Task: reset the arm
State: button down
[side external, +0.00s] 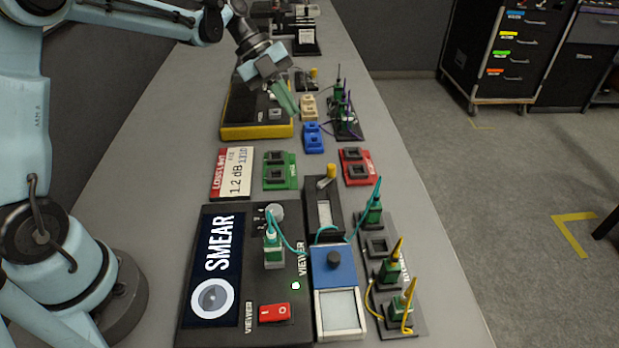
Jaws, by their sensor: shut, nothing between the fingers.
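My gripper (285,98) hangs in the air above the far half of the bench, over the yellow-edged device (240,128). Its green fingers point down and to the right and are closed together with nothing between them. My arm reaches to it from the upper left. No part of the bench equipment is seen in contact with the gripper, though the exact gap below the fingertips cannot be told.
A black viewer box (275,335) with a "SMEAR" screen stands at the front, a green connector (273,248) upright in it. Beside it are a blue-lidded unit (334,272) and a dark holder (377,247) with several connectors. Coloured blocks (280,172) fill the middle. Bare bench (430,240) lies along the right.

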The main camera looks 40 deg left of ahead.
dwell(0.3)
jog(key=s+r+n+t+y, duration=0.1)
jog(key=s+n+t+y, duration=0.5)
jog(key=s+n, duration=1)
jog(key=n+y, duration=0.1)
jog(key=n, duration=0.8)
jog(key=shift+s+d+r, duration=0.2)
jog(key=shift+s+d, duration=0.05)
